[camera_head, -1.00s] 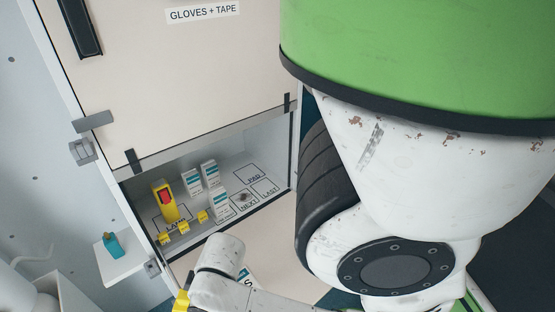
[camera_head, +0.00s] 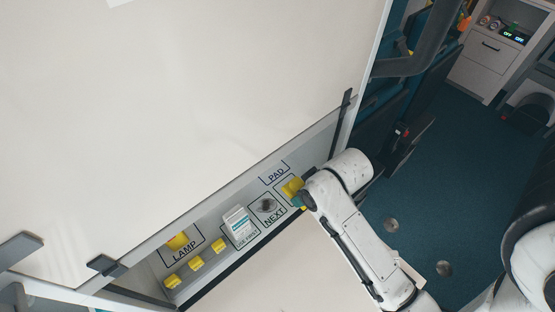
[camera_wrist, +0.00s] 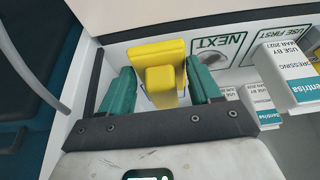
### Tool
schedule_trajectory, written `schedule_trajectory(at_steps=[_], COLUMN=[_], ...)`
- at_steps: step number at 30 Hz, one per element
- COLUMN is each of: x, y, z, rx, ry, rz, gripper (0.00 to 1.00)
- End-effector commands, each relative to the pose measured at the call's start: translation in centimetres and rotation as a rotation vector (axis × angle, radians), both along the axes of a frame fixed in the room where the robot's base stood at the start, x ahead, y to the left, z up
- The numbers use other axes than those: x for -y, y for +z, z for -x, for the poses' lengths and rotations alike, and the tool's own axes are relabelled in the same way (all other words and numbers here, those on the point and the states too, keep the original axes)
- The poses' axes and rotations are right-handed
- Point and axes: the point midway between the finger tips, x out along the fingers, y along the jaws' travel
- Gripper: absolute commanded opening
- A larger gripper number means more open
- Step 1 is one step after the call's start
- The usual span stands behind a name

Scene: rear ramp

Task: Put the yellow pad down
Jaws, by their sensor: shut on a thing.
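The yellow pad (camera_wrist: 157,50) is a flat yellow block with a raised square grip facing the wrist camera. My gripper (camera_wrist: 159,84) is shut on that grip, with one green finger on each side. In the head view the yellow pad (camera_head: 291,187) is at the right end of the shelf (camera_head: 208,267), over an outlined square beside the one marked NEXT (camera_head: 274,216). The outline marked PAD (camera_head: 276,174) lies just behind it, partly hidden by the locker's upper panel. I cannot tell whether the pad touches the shelf.
A white dressing box (camera_head: 238,226) stands on the USE FIRST square; white boxes (camera_wrist: 284,78) also show at right in the wrist view. A yellow lamp (camera_head: 178,242) and small yellow blocks (camera_head: 196,264) are further left. The large panel (camera_head: 200,110) overhangs the shelf.

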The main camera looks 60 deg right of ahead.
Motion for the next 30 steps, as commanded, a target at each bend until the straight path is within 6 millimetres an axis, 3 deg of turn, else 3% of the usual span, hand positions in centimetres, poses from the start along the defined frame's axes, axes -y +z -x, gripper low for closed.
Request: schedule_trajectory(at_steps=[3, 15, 23, 30], x=[0.8, 3.4, 4.1, 4.1], y=[0.3, 0.3, -0.2, -3.0], z=[-3.1, -12.1, -14.2, -14.2], rx=[0.004, 0.002, -0.001, -0.002], ry=[0.001, 0.001, 0.0, 0.0], rz=[0.001, 0.001, 0.001, 0.0], gripper=[0.28, 0.28, 0.28, 0.28])
